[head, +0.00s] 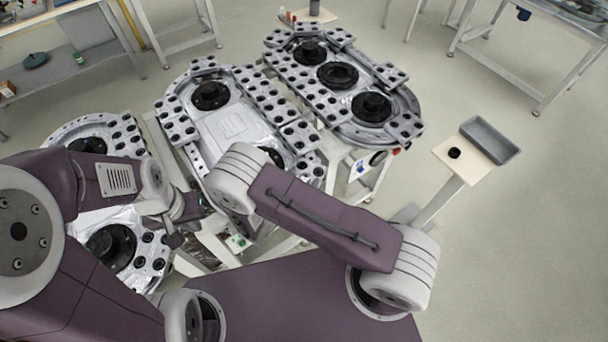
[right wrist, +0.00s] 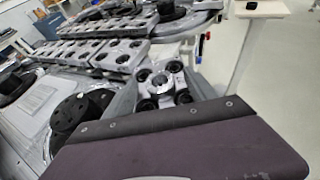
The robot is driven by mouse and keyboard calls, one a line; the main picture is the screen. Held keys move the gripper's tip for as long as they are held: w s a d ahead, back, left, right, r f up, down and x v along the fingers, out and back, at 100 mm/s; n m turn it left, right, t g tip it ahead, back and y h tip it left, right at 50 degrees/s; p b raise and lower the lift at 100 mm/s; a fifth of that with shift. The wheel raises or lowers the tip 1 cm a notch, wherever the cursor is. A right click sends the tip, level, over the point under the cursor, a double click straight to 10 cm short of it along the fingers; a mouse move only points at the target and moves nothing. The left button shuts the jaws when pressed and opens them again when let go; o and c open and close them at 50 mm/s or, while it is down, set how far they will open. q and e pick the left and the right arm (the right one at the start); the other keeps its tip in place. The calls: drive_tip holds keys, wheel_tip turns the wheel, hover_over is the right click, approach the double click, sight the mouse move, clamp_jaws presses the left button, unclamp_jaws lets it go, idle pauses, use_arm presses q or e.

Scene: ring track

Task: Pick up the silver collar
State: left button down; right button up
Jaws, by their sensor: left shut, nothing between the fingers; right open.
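The silver collar (right wrist: 159,83) appears as a small bright ring with a dark centre in the right wrist view. It is on a grey plate with black-rimmed holes (right wrist: 182,98). My right gripper (right wrist: 164,73) is open, with one grey finger on each side of the collar; I cannot tell whether they touch it. In the head view my right forearm hides this gripper, and I cannot make out the collar there. My left gripper (head: 174,238) is shut and empty, low beside the nearest track section on the left.
Silver track sections with black hubs and perforated plates stand on frames, one in the middle (head: 228,125) and one behind (head: 297,77). A small stand at right holds a black ring (head: 454,153) and a grey tray (head: 490,140). Floor is open at right.

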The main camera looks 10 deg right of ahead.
sight(301, 179)
drive_tip(key=c, duration=0.9)
drive_tip(key=shift+s, duration=0.1)
drive_tip(key=c, duration=0.5)
clamp_jaws()
drive_tip(key=shift+r, duration=0.45)
wheel_tip(301, 179, up, 3)
drive_tip(key=shift+f+b, duration=0.1)
drive_tip(key=shift+b, duration=0.4)
drive_tip(key=s+d+r+p, duration=0.4)
drive_tip(key=d+r+p, duration=0.2)
drive_tip(key=d, duration=0.4)
drive_tip(key=shift+s+d+r, duration=0.35)
drive_tip(key=shift+s+r, duration=0.05)
drive_tip(key=shift+r, duration=0.3)
